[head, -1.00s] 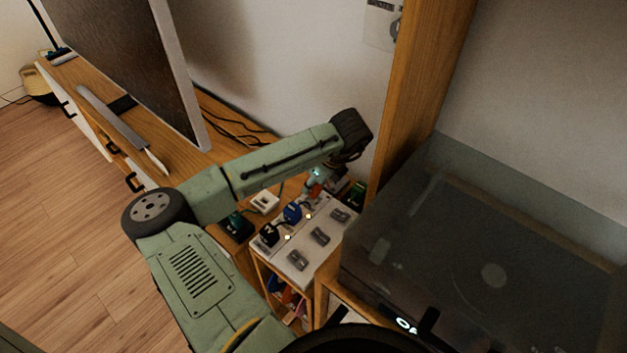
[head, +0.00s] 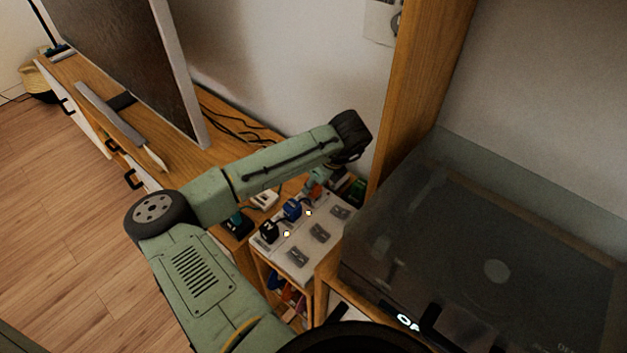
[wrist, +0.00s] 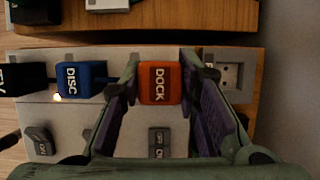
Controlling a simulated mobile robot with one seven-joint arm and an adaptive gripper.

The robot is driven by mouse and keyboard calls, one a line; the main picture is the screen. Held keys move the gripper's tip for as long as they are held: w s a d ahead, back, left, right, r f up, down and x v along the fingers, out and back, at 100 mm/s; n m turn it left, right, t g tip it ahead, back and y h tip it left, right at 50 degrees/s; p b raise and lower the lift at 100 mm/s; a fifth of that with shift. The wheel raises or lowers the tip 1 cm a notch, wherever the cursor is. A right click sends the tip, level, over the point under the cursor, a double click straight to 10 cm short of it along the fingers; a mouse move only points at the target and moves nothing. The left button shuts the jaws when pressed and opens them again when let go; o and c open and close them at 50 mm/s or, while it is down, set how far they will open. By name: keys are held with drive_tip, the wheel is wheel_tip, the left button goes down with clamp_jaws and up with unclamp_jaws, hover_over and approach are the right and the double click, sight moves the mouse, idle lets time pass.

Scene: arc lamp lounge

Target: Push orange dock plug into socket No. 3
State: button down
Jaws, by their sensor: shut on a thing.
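The orange plug marked DOCK (wrist: 159,83) is between the two fingers of my gripper (wrist: 160,72) in the wrist view. The fingers are shut on its left and right sides. In the head view my gripper (head: 317,183) points down at the far end of the light socket strip (head: 278,254). The plug is in line with the blue DISC plug, one place to its right in the wrist view. It covers the strip beneath it, so I cannot tell how deep it sits. The strip also shows in the wrist view (wrist: 120,140).
The blue DISC plug (wrist: 80,79) and a black plug (wrist: 22,79) stand left of the orange plug. A bare socket (wrist: 228,75) lies to its right. Grey switches (wrist: 159,142) line the strip. A dark-lidded turntable (head: 490,250) and wooden post (head: 420,80) stand close by.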

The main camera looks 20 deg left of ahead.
drive_tip(key=shift+f+b, duration=0.45)
drive_tip(key=shift+f, duration=0.45)
drive_tip(key=c, duration=1.1)
unclamp_jaws()
drive_tip(key=shift+r, duration=0.1)
drive_tip(key=v, duration=1.2)
